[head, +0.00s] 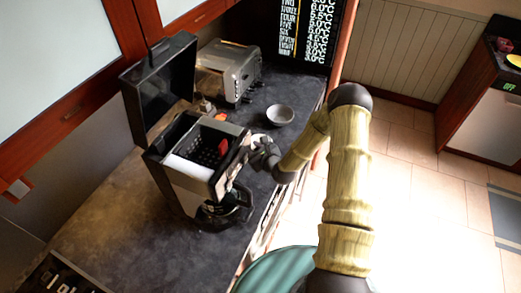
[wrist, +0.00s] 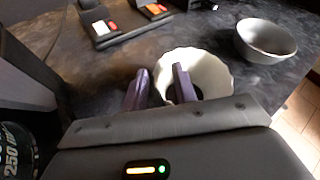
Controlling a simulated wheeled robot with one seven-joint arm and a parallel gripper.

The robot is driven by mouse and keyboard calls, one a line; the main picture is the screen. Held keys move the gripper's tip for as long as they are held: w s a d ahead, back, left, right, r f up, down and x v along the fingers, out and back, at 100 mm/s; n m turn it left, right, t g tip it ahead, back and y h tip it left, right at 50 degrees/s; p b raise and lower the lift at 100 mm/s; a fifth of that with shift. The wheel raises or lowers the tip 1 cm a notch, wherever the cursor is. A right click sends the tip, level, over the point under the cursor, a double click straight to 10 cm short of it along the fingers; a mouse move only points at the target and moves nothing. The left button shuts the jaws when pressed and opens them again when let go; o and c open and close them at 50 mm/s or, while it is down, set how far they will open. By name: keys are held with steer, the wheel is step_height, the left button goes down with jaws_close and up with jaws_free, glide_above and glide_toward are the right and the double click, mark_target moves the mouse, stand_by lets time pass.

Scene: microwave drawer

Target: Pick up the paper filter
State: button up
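The paper filter (wrist: 212,70) is a white, wavy-rimmed cup in the wrist view, just beyond my fingers, with a dark opening at its bottom. My gripper (wrist: 160,88) is open, with two purple fingers apart. The right finger overlaps the filter's opening and the left finger is outside its left edge, so the near-left wall appears between them. I cannot tell if either finger touches it. In the head view my gripper (head: 247,150) is at the right side of the coffee maker, and I cannot make out the filter there.
A grey bowl (wrist: 266,40) stands right of the filter; the head view shows it too (head: 280,115). The coffee maker (head: 190,190) has its lid (head: 162,85) up. A toaster (head: 228,72) stands behind. Dark counter (head: 115,205) is clear at front left.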

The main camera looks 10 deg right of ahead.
jaws_close()
steer(key=shift+r, duration=0.15)
step_height(320, 180, up, 10)
steer(key=b, duration=0.3)
stand_by(0.4)
stand_by(0.5)
